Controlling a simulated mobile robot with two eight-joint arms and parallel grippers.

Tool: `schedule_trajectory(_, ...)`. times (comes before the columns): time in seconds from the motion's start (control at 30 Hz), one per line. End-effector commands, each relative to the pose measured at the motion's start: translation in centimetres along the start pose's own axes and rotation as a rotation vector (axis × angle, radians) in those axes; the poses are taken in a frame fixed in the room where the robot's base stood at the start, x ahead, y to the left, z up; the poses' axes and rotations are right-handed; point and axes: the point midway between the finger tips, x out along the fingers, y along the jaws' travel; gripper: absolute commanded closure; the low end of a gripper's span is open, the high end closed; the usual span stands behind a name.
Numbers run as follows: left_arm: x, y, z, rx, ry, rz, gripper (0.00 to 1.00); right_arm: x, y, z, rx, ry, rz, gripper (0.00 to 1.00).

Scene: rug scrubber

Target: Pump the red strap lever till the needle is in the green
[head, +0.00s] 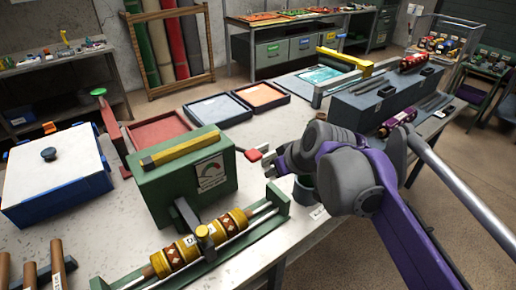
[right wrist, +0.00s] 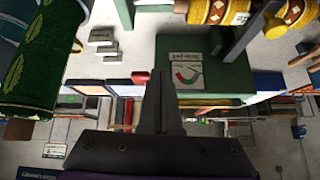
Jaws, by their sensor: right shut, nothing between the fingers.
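The green box (head: 160,190) stands on the table with a yellow bar on top. Its white gauge (head: 210,172) has a green and red arc; the needle is too small to read. The gauge also shows in the right wrist view (right wrist: 188,75). A short lever with a red end (head: 253,155) sticks out from the box's right side. My right gripper (head: 268,163) is beside that red end, just to its right; I cannot tell whether they touch. In the right wrist view its fingers (right wrist: 166,90) are together and empty. My left gripper is not in view.
A yellow patterned roller (head: 190,250) lies in a green frame in front of the box. A red lever with a green knob (head: 99,92) stands behind left. A blue-edged white box (head: 50,175) is at left. Shallow trays (head: 218,110) lie behind; a grey rack (head: 365,105) is back right.

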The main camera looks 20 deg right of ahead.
Motion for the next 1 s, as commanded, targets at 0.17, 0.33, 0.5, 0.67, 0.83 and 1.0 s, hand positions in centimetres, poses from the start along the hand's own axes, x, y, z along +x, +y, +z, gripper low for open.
schedule_trajectory(0.17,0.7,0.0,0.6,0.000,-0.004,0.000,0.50,-1.0,2.5,-6.7,-0.056,0.076,-0.017,1.00)
schedule_trajectory(0.33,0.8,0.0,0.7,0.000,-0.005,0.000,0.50,-1.6,3.6,-9.5,-0.087,0.115,-0.022,1.00)
schedule_trajectory(0.5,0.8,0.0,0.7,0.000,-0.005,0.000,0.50,-1.7,3.9,-10.1,-0.095,0.123,-0.021,1.00)
schedule_trajectory(0.67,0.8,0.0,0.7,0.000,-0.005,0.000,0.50,-1.7,3.8,-10.0,-0.095,0.123,-0.021,1.00)
schedule_trajectory(0.83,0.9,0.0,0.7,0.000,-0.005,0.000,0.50,-1.2,3.8,-10.1,-0.095,0.122,-0.022,1.00)
schedule_trajectory(1.0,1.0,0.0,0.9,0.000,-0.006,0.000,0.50,1.2,3.7,-10.3,-0.095,0.122,-0.023,1.00)
